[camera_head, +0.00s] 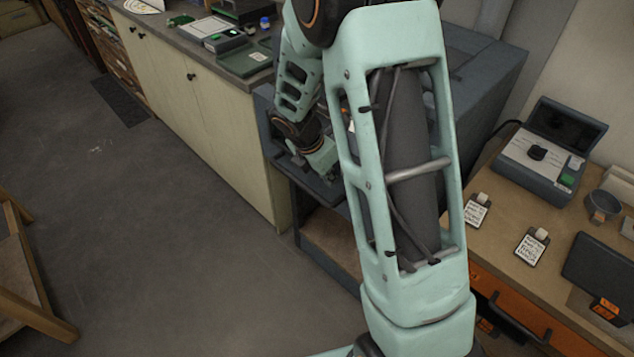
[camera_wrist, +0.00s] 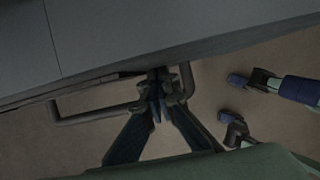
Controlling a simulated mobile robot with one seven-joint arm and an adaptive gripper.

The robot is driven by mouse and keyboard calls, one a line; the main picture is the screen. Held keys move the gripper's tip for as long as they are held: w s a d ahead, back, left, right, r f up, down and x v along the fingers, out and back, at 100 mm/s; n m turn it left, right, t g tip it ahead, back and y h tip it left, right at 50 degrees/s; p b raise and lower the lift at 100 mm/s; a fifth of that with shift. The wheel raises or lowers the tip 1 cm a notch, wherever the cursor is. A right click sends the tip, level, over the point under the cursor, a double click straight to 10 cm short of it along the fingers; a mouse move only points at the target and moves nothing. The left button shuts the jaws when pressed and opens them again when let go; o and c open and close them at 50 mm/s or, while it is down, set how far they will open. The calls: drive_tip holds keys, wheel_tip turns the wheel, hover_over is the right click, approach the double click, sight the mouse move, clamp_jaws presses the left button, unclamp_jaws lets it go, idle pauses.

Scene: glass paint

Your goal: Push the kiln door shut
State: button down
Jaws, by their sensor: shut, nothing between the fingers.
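The kiln (camera_head: 482,75) is a dark grey box in the middle of the head view, largely hidden behind my arm. Its door (camera_head: 322,190) seems to stand open as a dark panel low at the kiln's front; its exact angle I cannot tell. In the wrist view a grey panel, which looks like the door (camera_wrist: 150,35), fills the top, with a dark bar handle (camera_wrist: 95,116) along its lower edge. My gripper (camera_wrist: 157,88) is shut and empty, its fingertips at the handle by the panel's edge. Whether they touch is unclear. In the head view my arm hides the fingertips.
A cream cabinet (camera_head: 205,110) with a grey counter adjoins the kiln on the left. A wooden bench (camera_head: 500,240) on the right holds a grey device (camera_head: 545,165), a cup (camera_head: 602,206) and labelled cards. The floor (camera_head: 170,240) in front is clear. Wooden furniture stands at the left edge.

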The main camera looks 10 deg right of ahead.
drive_tip(key=shift+w+d, duration=0.65)
drive_tip(key=shift+d, duration=0.35)
drive_tip(key=shift+a, duration=0.1)
